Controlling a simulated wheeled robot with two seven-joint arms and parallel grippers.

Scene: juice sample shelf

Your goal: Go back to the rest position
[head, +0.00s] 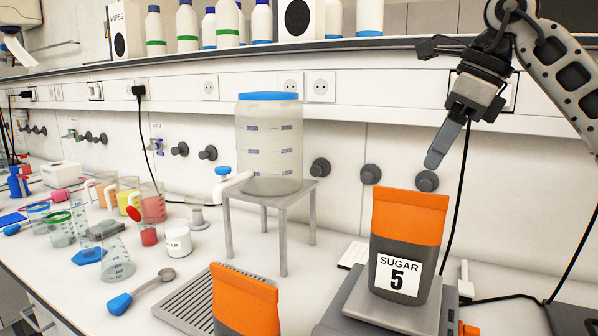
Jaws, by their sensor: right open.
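My right gripper (430,106) is at the upper right, raised in front of the wall below the shelf. Its two fingers are spread wide with nothing between them. A grey sugar bag (405,240) with an orange top and the label "SUGAR 5" stands upright on a scale (398,312), below the gripper and apart from it. A second bag with an orange top (245,300) stands at the front, cut off by the lower edge. My left gripper is not in view.
A large clear jar (268,145) with a blue lid and a tap stands on a grey stand (284,218). A shelf (200,56) with bottles runs above. Beakers (117,258), a white sugar jar (177,240) and a blue-handled scoop (140,290) crowd the left counter. A grey grate (195,303) lies in front.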

